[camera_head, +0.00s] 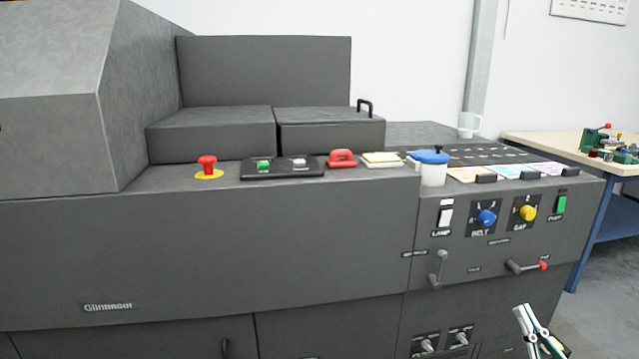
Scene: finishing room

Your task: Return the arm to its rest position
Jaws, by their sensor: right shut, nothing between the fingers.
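My right gripper (527,318) is at the bottom right of the head view, in front of the lower part of the grey machine (220,250). Its fingers are shut with nothing between them, and it appears apart from the panel. Most of the right arm is below the frame. My left gripper is not in view.
The machine's front has a red-tipped lever (528,266), a grey lever (438,268), a blue knob (487,218) and a yellow knob (528,213). A blue-lidded white pot (432,172) and red emergency button (208,165) are on top. A workbench (545,146) stands at right.

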